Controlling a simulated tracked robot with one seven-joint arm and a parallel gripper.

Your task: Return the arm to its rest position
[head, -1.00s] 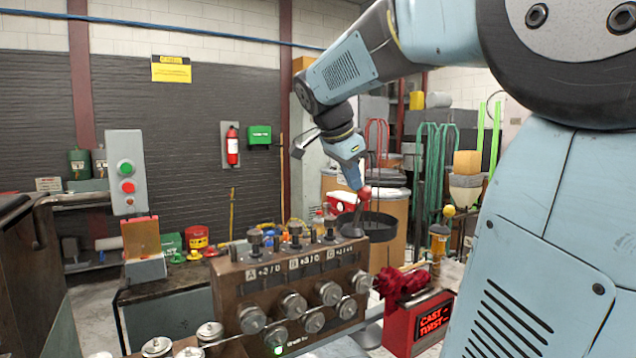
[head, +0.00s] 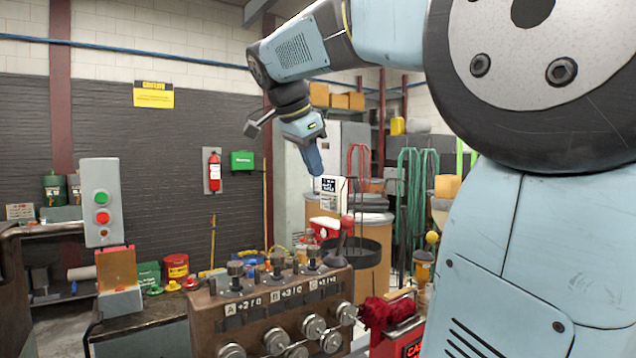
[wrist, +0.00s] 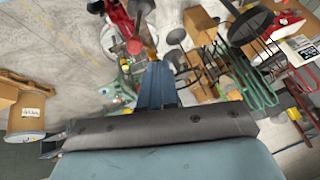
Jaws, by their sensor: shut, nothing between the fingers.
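My gripper (head: 316,168) hangs from my blue-grey arm in the head view, pointing down and a little to the right. It is shut and empty, in the air above and behind the spring coiler (head: 262,322). The coiler is a brown block with knobs along its top and front, and labels A, B and C. A lever with a dark red ball (head: 347,220) stands at its right end, below my gripper and apart from it. In the wrist view the shut blue fingers (wrist: 157,85) point away over the floor.
A dark round pan (head: 345,248) stands behind the coiler. A red cloth (head: 382,315) lies to its right, near a red lit sign (head: 412,348). A control post with green and red buttons (head: 102,205) stands at left. The air around my gripper looks clear.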

